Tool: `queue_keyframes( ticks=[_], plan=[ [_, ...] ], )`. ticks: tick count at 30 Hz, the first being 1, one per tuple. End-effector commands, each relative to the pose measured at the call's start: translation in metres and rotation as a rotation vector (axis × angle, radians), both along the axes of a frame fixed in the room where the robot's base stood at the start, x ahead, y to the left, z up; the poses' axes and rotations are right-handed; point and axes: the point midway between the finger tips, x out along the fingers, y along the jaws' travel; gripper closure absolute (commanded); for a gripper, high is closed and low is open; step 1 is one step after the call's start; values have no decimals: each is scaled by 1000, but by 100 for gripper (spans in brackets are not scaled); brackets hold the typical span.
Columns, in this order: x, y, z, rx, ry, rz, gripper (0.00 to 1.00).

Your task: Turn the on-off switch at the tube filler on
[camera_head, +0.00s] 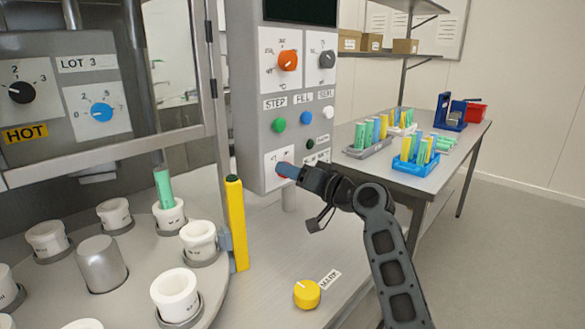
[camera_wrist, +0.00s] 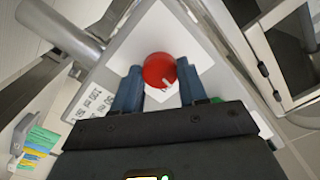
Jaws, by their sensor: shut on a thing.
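The on-off switch is a round red knob (camera_wrist: 160,70) with a light pointer mark, on a white plate low on the grey tube filler panel (camera_head: 250,120). In the wrist view it sits between the two blue fingertips of my gripper (camera_wrist: 158,84), with one finger on each side. In the head view my gripper (camera_head: 287,170) reaches the panel's lower left corner from the right and hides nearly all of the knob. The gripper is shut on the knob. I cannot read the switch position from the pointer mark.
Above sit a green button (camera_head: 279,125), a blue button (camera_head: 307,118), an orange dial (camera_head: 288,60) and a black dial (camera_head: 327,59). A yellow post (camera_head: 237,222) and a carousel of white cups stand left. A yellow knob (camera_head: 307,293) is on the counter below.

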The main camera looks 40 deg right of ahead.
Motion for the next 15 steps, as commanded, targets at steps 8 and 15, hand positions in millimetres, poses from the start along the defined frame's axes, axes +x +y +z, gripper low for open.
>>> queue_keyframes(
  ticks=[8, 15],
  plan=[
    [0, 0, 3, 228, 8, -2, 88],
    [0, -1, 1, 362, 12, -2, 88]
  ],
)
